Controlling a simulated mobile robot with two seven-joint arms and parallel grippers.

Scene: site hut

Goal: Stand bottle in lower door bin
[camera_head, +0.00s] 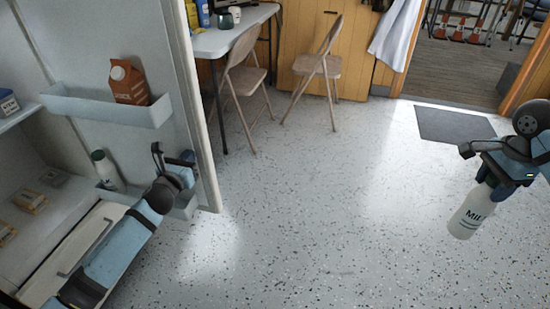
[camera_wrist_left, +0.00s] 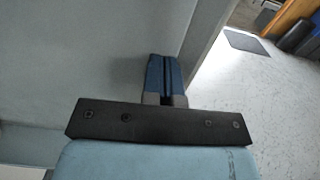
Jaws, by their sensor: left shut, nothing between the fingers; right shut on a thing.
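The white bottle (camera_head: 470,212) with "MIL" lettering hangs tilted below my right gripper (camera_head: 490,176), which is shut on its upper part. It is over open floor at the right, well apart from the fridge door. The lower door bin (camera_head: 184,207) is low on the open fridge door at the left, partly hidden behind my left arm. A pale bottle with a dark cap (camera_head: 104,168) stands at its left end. My left gripper (camera_head: 184,158) is shut and empty by the door, above this bin; its closed fingers show in the left wrist view (camera_wrist_left: 166,98).
The upper door bin (camera_head: 105,108) holds a brown carton (camera_head: 128,82). Fridge shelves with small packets (camera_head: 30,200) are at the far left. Two folding chairs (camera_head: 318,66) and a white table (camera_head: 225,38) stand behind. The middle floor is clear.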

